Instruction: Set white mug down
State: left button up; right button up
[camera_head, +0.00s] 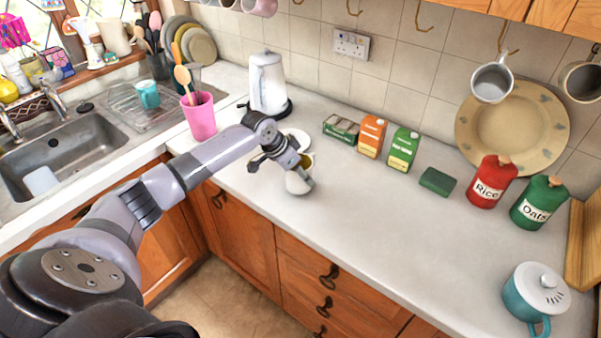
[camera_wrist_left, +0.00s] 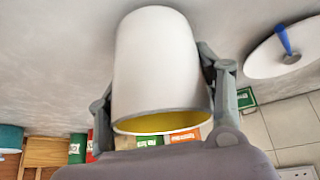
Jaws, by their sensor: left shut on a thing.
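The white mug (camera_head: 299,184) is at my left gripper, over the worktop (camera_head: 350,215) in front of the kettle. In the left wrist view the mug (camera_wrist_left: 158,55) fills the middle, with a yellow inside showing at its rim. My left gripper (camera_head: 290,168) is shut on it, and in the wrist view one finger lies along each side of it. I cannot tell whether the mug's base touches the worktop. My right gripper is not in view.
A white plate (camera_head: 302,137) lies just behind the gripper; the wrist view shows a blue-handled utensil (camera_wrist_left: 286,42) on it. The kettle (camera_head: 267,82) and pink utensil pot (camera_head: 200,116) stand nearby. Cartons (camera_head: 372,136) line the wall.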

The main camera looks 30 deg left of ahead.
pick_arm(q)
jog(key=shift+f, duration=0.65)
jog(key=o, duration=1.7)
jog(key=shift+f, duration=0.1)
jog(key=shift+r, duration=0.25)
jog(key=b+v, duration=0.2)
jog(key=v, duration=0.9)
jog(key=shift+s+r, duration=0.2)
jog(key=shift+r, duration=0.15)
jog(key=shift+s+f, duration=0.1)
